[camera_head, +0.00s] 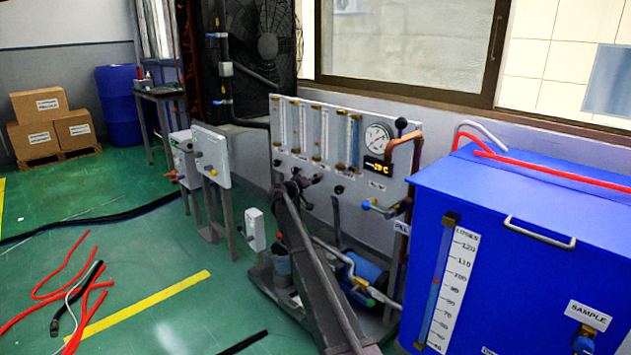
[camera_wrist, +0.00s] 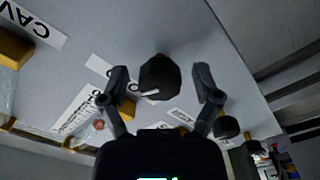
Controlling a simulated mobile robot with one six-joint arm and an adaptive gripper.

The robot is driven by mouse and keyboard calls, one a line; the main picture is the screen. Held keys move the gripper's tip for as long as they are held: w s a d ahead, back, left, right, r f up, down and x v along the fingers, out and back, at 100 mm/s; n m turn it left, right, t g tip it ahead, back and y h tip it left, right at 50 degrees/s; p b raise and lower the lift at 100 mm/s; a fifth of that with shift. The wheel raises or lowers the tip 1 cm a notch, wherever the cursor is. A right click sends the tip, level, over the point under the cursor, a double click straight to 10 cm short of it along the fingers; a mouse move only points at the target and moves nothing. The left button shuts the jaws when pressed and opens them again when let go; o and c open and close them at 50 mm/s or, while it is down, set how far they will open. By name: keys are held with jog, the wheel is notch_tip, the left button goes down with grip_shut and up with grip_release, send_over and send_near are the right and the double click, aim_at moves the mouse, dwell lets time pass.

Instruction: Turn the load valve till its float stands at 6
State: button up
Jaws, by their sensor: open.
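The grey panel (camera_head: 375,210) carries several upright flow tubes (camera_head: 325,135) with black valve knobs below. The floats and scale numbers are too small to read, and I cannot tell which tube is the load one. My gripper (camera_head: 294,184) is in front of the panel's lower left and hides part of the knob row. In the wrist view a dark faceted knob (camera_wrist: 159,80) with a white mark shows between the two open fingers of my gripper (camera_wrist: 160,72), with a gap on each side. Its label is not readable, so I cannot confirm it is the load valve.
A round gauge (camera_head: 377,139) and a temperature display (camera_head: 377,166) sit at the panel's right. A blue tank (camera_head: 530,215) stands close on the right. In the wrist view another black knob (camera_wrist: 227,127) is near the right finger. Red hoses (camera_head: 85,290) lie on the floor.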

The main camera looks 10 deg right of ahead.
grip_shut()
dwell(0.3)
jog(key=shift+n, duration=0.4)
jog(key=n, duration=0.3)
jog(key=shift+w+d, duration=0.1)
jog(key=shift+n, duration=1.9)
